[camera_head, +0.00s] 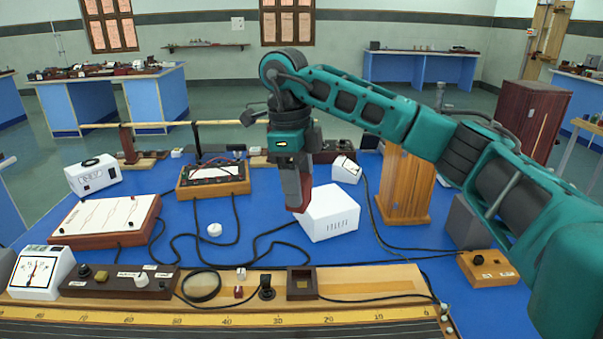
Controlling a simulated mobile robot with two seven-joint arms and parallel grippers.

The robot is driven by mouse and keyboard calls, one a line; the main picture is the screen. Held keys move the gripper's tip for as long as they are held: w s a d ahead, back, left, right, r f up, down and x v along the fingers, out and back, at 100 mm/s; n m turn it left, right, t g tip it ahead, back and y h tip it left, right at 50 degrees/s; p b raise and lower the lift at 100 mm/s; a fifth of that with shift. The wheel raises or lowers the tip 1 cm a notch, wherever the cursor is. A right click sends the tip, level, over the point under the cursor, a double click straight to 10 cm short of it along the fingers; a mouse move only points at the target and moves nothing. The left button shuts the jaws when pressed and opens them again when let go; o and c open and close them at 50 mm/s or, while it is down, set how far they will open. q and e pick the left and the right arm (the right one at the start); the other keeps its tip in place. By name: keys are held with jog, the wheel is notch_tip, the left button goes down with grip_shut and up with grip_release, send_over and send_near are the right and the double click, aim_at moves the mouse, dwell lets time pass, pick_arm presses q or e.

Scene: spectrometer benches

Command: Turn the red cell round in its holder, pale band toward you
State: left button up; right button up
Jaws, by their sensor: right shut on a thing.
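My right gripper (297,204) hangs pointing down in the middle of the view, in front of the white box. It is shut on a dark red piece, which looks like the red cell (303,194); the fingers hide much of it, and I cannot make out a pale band. A small square dark brown holder (302,270) stands on the wooden bench at the front, below and apart from the gripper. Its inside looks tan and empty. My left gripper is not in view.
A white box (330,215) stands close behind the gripper. A round lens ring (202,286), a small red-and-white piece (239,292) and a black knob (266,287) line the bench left of the holder. A wooden cabinet (405,190) stands right. Black cables cross the blue table (270,222).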

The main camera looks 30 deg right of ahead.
jog(key=f+m, duration=0.1)
jog(key=m, duration=0.2)
jog(key=f+m, duration=0.2)
jog(key=m, duration=0.1)
jog(key=f+m+y, duration=0.1)
jog(key=f+m, duration=0.1)
jog(key=m, duration=0.2)
jog(key=shift+w+a, duration=0.2)
jog(key=shift+a, duration=0.1)
jog(key=shift+s+d+f+m+t+y, duration=0.15)
jog(key=shift+f+m+t, duration=0.2)
jog(key=shift+f+m, duration=2.6)
jog(key=shift+s+d+f+m+t+y, duration=0.2)
jog(key=shift+f+m, duration=1.35)
jog(key=shift+m, duration=2.85)
jog(key=shift+s+d+f+m+t+y, duration=0.15)
jog(key=shift+f+m+t, duration=0.3)
jog(key=shift+f+m, duration=2.5)
jog(key=shift+w+f+m+b, duration=0.15)
jog(key=shift+f+m+b, duration=0.2)
jog(key=shift+m+b, duration=0.25)
jog(key=o, duration=1.2)
